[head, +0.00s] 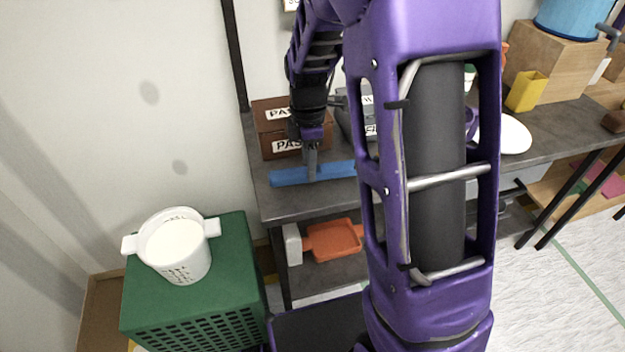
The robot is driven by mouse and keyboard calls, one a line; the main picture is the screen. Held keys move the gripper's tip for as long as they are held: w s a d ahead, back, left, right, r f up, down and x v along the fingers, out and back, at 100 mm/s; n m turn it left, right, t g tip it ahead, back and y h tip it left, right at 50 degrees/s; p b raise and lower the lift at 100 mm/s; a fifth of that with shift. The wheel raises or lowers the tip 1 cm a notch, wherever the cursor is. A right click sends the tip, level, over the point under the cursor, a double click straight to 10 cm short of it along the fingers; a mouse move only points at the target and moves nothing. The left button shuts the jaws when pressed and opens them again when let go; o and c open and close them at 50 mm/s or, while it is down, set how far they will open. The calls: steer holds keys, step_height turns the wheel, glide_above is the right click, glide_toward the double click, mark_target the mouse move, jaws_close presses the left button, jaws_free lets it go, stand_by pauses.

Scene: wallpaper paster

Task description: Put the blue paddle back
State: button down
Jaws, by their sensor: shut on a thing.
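The blue paddle (290,177) shows as a long blue bar, lying roughly level across the picture over the front left part of the grey table top (285,206). My gripper (311,160) points down and is shut on the paddle near its middle. The paddle's right end passes behind my purple arm. I cannot tell whether the paddle touches the table top or hangs just above it.
A white pot (180,262) of pale paste stands on a green crate (228,285) at left. An orange tray-like thing (333,240) is on the lower shelf. A yellow container (526,92) and white plate (512,136) are at right.

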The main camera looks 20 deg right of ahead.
step_height(320, 180, down, 4)
steer(key=shift+f+b, duration=0.2)
steer(key=shift+b, duration=0.15)
steer(key=shift+c, duration=2.2)
jaws_free()
